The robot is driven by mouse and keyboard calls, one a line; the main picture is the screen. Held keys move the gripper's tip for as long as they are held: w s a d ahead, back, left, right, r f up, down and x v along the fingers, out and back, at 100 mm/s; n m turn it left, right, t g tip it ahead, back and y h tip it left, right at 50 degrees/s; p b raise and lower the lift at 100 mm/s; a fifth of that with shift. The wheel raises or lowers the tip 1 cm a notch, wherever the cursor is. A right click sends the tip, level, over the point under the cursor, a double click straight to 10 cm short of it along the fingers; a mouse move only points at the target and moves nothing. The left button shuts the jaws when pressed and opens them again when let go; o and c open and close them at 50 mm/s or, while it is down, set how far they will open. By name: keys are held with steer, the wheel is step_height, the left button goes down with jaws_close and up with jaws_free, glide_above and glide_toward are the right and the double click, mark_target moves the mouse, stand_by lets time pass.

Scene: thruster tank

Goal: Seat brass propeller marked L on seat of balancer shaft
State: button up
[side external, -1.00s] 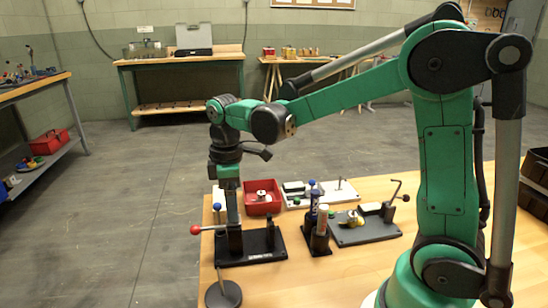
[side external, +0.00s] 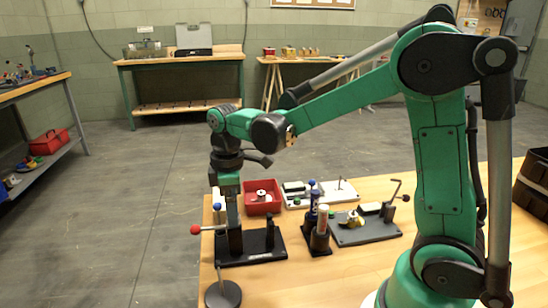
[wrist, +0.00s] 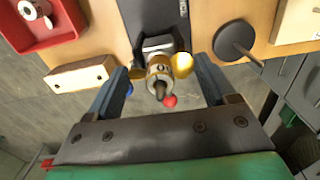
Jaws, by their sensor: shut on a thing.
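My gripper (side external: 233,225) points down over the black balancer stand (side external: 262,246) at the near left of the bench. In the wrist view my gripper (wrist: 160,75) has a finger on each side of a brass propeller (wrist: 158,70) and is shut on it. The propeller's hub faces the camera, with a shaft end or pin (wrist: 159,90) at its middle. In the side view my fingers hide the propeller. The seat is hidden, so I cannot tell whether the hub touches it. The L mark cannot be read.
A red-knobbed lever (side external: 196,230) sticks out left of the stand. A round dark disc (side external: 223,294) lies in front.

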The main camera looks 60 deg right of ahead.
steer(key=o, duration=1.2)
steer(key=shift+r, duration=0.15)
steer(key=shift+r, duration=4.7)
